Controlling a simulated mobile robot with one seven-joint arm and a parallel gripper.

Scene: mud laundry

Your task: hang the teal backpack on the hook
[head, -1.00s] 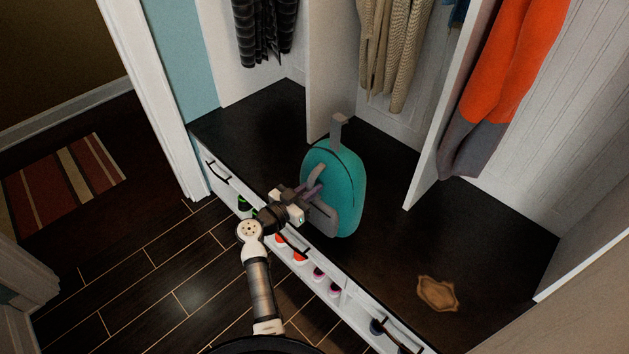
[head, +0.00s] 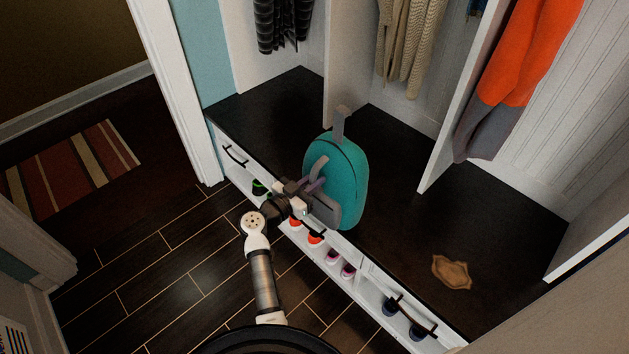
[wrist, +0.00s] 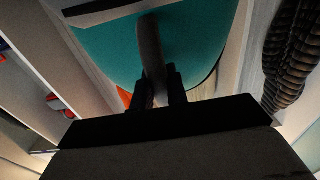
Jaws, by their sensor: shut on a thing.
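The teal backpack (head: 348,165) is upright at the dark bench, with a grey loop (head: 340,124) at its top and a grey pocket facing me. My gripper (head: 312,187) is at its near side, shut on a grey strap of the backpack. In the wrist view the two dark fingers (wrist: 162,88) close around the grey strap (wrist: 151,50), with the teal body (wrist: 195,45) filling the view behind. I cannot tell whether the backpack's bottom touches the bench. No hook can be made out in these views.
The dark bench top (head: 400,210) has free room on the right, where a brown flat item (head: 452,273) lies. Shoes (head: 316,240) sit in cubbies below. White dividers (head: 455,110) split the locker. A beige sweater (head: 405,45) and an orange-grey garment (head: 520,75) hang above.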

